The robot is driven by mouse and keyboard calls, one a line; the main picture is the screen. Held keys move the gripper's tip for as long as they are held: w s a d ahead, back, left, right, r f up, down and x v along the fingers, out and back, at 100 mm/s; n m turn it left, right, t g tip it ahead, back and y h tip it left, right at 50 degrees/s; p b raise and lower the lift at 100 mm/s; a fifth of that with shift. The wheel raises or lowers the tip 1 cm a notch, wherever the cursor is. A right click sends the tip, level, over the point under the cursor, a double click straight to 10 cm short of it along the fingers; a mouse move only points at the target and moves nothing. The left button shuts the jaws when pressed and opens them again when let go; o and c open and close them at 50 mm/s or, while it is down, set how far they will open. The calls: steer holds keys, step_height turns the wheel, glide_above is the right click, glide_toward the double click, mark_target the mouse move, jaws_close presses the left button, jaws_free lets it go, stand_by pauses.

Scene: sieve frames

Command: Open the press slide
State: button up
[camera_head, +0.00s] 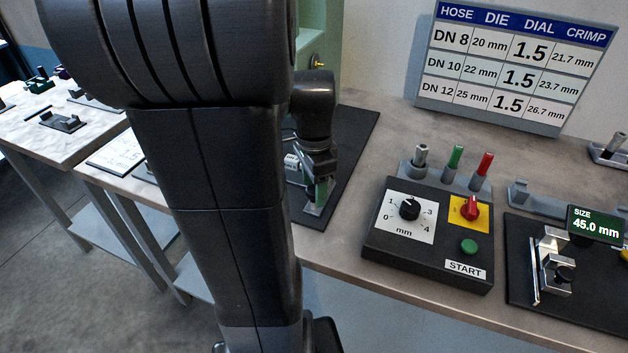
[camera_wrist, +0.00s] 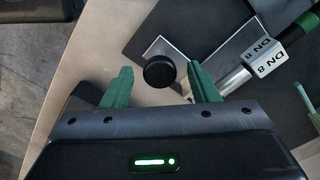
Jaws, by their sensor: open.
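My gripper (camera_wrist: 161,76) is open, with its two green fingers spread on either side of a round black knob (camera_wrist: 159,72) in the wrist view. A clear gap shows between the knob and each finger. The knob sits at the near end of a flat grey metal plate (camera_wrist: 185,48), which looks like the press slide; I cannot tell how far it is open. In the head view my gripper (camera_head: 318,192) is low over the dark press base (camera_head: 350,150). My arm hides much of the press there, and the knob cannot be made out.
A hose piece with white DN 8 labels (camera_wrist: 263,60) lies beside the plate. Right of the press stand a control box (camera_head: 425,255) with dials and a green START button, a rack of coloured dies (camera_head: 450,170) and a measuring gauge (camera_head: 555,270). The bench edge is close.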

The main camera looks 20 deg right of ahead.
step_height(320, 180, up, 14)
steer(key=shift+p, duration=0.45)
steer(key=shift+f, duration=0.15)
step_height(320, 180, down, 14)
steer(key=shift+r+b, duration=0.2)
steer(key=shift+b, duration=0.3)
steer(key=shift+w+f, duration=0.1)
steer(key=shift+f, duration=0.05)
steer(key=shift+w+d, duration=0.1)
steer(key=shift+d, duration=0.05)
